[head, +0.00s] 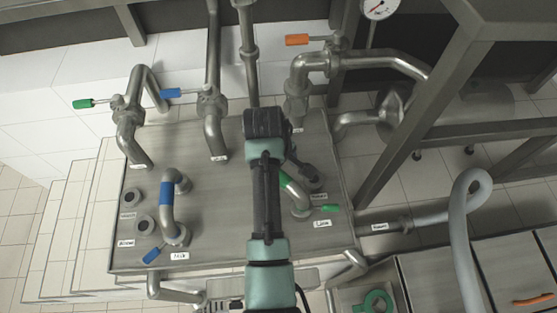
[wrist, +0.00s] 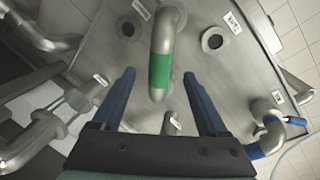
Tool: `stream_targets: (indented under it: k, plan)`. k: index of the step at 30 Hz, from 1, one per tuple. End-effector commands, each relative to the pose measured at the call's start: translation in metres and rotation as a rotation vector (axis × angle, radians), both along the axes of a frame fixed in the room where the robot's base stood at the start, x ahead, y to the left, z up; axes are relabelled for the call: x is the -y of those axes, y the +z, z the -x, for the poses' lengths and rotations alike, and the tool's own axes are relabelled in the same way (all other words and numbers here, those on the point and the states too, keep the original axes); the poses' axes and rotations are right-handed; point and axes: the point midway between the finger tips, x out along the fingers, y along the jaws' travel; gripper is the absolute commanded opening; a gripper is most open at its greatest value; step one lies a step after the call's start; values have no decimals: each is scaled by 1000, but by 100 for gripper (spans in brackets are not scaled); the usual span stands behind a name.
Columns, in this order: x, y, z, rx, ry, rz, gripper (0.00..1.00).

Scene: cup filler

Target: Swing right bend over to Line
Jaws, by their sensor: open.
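The right bend is a steel U-pipe with a green band (head: 293,188), at the right of the steel panel (head: 225,245), partly hidden by my arm in the head view. The Line label (head: 322,223) is below its near foot, where a green handle (head: 330,208) sticks out. In the wrist view my gripper (wrist: 159,74) is open, with its blue fingers on either side of the bend's green band (wrist: 160,72). I see no clear contact. An open port (wrist: 213,41) lies right of the bend, beside a label.
A left bend with a blue band (head: 167,193) and blue handle (head: 152,256) stands by the Milk label (head: 180,255). Two open ports, one at the left (head: 135,196), are beside it. Valve pipes (head: 130,115) rise behind. A metal frame (head: 410,110) and a hose (head: 458,235) are at the right.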

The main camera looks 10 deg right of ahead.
Motion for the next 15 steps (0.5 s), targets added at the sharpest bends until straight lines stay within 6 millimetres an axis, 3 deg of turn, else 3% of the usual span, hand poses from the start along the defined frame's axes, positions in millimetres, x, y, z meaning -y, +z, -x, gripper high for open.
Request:
stream_targets:
  k: [6, 15]
  plan:
    - [-7, 40, 4, 5, 2, 0, 77]
    - [-9, 59, 8, 1, 0, -1, 77]
